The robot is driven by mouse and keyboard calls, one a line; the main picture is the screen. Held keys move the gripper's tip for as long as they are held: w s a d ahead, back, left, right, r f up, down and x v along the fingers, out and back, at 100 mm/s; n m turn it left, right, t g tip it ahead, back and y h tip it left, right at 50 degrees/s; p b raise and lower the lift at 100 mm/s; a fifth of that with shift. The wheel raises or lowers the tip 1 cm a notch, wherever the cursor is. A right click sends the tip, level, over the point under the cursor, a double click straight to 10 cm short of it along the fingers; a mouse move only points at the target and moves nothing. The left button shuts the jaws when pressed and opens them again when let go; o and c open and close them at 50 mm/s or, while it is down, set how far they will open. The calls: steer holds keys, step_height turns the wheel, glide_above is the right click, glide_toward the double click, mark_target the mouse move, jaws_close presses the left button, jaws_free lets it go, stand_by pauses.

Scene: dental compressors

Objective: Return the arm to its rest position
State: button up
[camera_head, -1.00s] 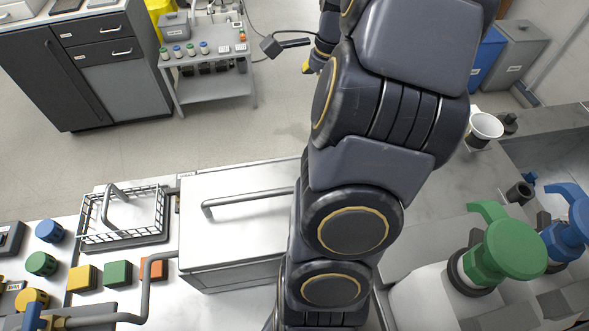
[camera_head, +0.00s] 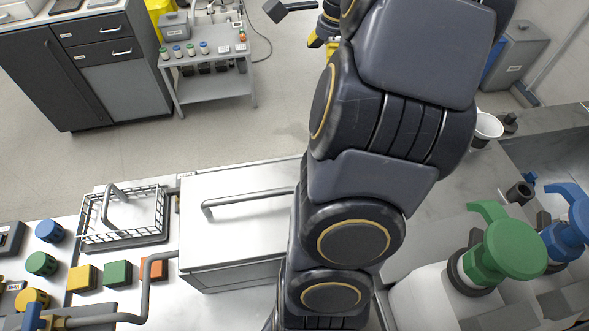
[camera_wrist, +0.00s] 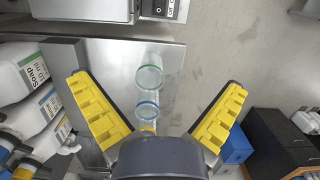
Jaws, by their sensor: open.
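My gripper (camera_wrist: 158,80) is open in the wrist view, with its two yellow fingers spread wide and nothing held. In the head view my gripper shows only as a bit of yellow at the top edge, mostly hidden behind my arm. Below the fingers in the wrist view, a clear vessel with a green rim (camera_wrist: 149,78) and one with a blue rim (camera_wrist: 147,110) stand on a steel surface (camera_wrist: 108,55). They appear apart from the fingers.
Soap bottles (camera_wrist: 25,72) stand at the left in the wrist view. The bench below my arm holds a steel box (camera_head: 235,225), a wire basket (camera_head: 122,215) and green and blue pump tops (camera_head: 510,250). A small trolley (camera_head: 215,90) stands beyond open floor (camera_head: 240,140).

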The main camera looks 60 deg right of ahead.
steer(key=shift+s+d+r, duration=0.15)
steer(key=shift+r, duration=0.95)
steer(key=shift+s+d+r, duration=0.1)
steer(key=shift+r, duration=1)
